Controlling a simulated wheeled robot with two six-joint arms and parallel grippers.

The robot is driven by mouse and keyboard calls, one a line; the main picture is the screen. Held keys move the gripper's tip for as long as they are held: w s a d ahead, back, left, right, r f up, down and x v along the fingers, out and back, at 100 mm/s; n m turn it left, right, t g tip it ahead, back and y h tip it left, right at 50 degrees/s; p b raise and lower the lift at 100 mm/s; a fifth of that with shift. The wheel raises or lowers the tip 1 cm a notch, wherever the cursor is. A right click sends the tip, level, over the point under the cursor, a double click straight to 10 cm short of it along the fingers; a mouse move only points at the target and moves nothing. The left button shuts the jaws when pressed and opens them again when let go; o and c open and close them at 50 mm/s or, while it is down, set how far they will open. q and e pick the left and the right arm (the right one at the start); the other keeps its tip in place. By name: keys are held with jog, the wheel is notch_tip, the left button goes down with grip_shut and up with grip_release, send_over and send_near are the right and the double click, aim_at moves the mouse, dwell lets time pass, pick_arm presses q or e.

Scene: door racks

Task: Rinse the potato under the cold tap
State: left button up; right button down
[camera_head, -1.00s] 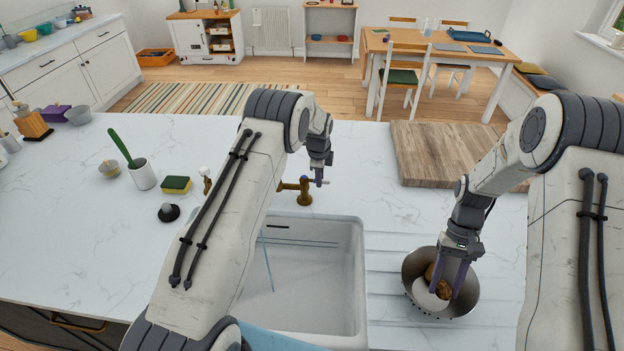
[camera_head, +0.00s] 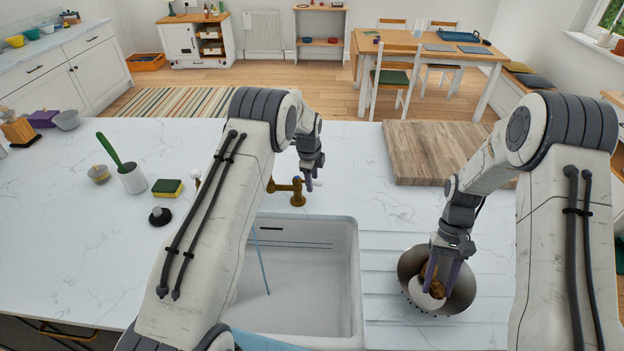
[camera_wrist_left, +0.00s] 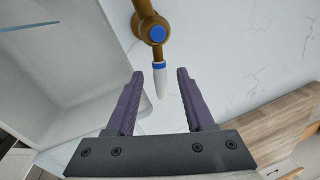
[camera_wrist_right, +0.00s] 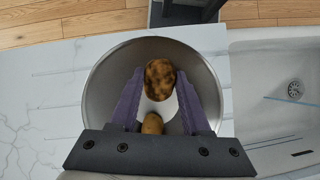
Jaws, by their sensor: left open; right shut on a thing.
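A brown mottled potato (camera_wrist_right: 159,78) is between the fingers of my right gripper (camera_head: 440,283), which is shut on it inside a metal bowl (camera_head: 466,290). A smaller brown potato (camera_wrist_right: 152,124) lies in the bowl nearer the wrist, partly hidden. My left gripper (camera_wrist_left: 160,72) is open, its fingers on either side of the white lever (camera_wrist_left: 160,82) of the brass tap (camera_head: 297,190). The lever has a blue band, and a blue disc marks the tap. A thin bluish stream (camera_head: 261,262) falls into the white sink (camera_head: 310,300).
The bowl stands on the ribbed drainer right of the sink. A wooden board (camera_head: 425,150) lies behind it. A sponge (camera_head: 167,188), a black plug (camera_head: 160,216) and a white pot with a green-handled brush (camera_head: 133,179) stand left of the sink.

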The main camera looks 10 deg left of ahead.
notch_tip(320, 180, down, 4)
jog(key=b, duration=0.3)
jog(key=shift+b, duration=0.4)
pick_arm(q)
notch_tip(320, 180, up, 12)
jog(key=s, duration=0.2)
jog(key=shift+s, duration=0.2)
jog(key=shift+f, duration=0.1)
